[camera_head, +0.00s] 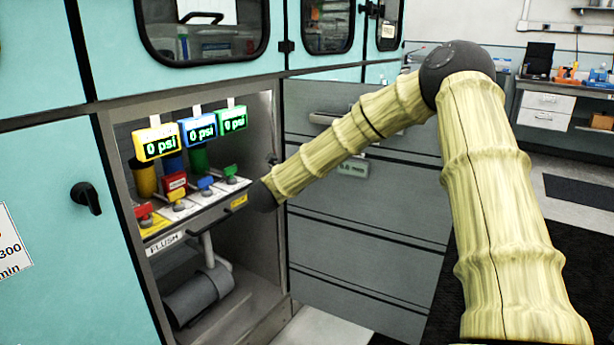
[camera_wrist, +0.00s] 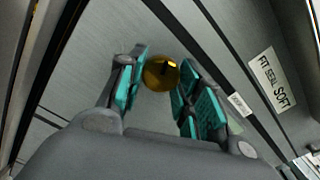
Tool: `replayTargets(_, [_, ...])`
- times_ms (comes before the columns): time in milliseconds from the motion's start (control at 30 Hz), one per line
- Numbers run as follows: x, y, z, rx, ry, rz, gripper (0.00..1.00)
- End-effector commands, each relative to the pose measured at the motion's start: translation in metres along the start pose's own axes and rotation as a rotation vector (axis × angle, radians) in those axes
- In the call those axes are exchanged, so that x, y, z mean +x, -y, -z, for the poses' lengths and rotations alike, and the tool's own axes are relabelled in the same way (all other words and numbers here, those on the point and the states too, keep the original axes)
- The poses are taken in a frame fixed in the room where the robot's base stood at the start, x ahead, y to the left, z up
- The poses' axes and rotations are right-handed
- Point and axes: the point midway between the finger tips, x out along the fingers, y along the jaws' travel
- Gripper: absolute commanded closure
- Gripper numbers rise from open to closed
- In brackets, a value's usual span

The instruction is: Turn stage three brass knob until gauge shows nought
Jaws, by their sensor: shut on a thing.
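In the wrist view the brass knob (camera_wrist: 160,74), round with a dark mark on its face, sits between the teal-padded fingers of my gripper (camera_wrist: 163,66). The gripper is shut on it. In the head view my gripper and the knob cannot be made out; the dark wrist end of my arm reaches the right side of the open cabinet bay. Three gauges stand in that bay: yellow (camera_head: 156,142), blue (camera_head: 198,130) and green (camera_head: 232,119). Each reads 0 psi. I cannot tell which gauge belongs to the held knob.
Red (camera_head: 144,212), yellow (camera_head: 177,201), blue (camera_head: 206,184) and green (camera_head: 230,171) valve handles line the shelf below the gauges, close to my wrist. A grey cylinder (camera_head: 196,297) lies beneath. Grey drawers (camera_head: 360,235) stand right of the bay.

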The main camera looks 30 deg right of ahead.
Motion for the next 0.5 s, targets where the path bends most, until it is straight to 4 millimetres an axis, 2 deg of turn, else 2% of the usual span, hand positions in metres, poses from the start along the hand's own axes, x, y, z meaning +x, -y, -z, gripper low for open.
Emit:
replayTargets(33, [0.0003, -0.0021, 0.0075, 0.021, -0.005, 0.000, 0.90])
replayTargets(500, [0.0000, -0.0014, 0.0042, 0.125, -0.005, -0.001, 0.90])
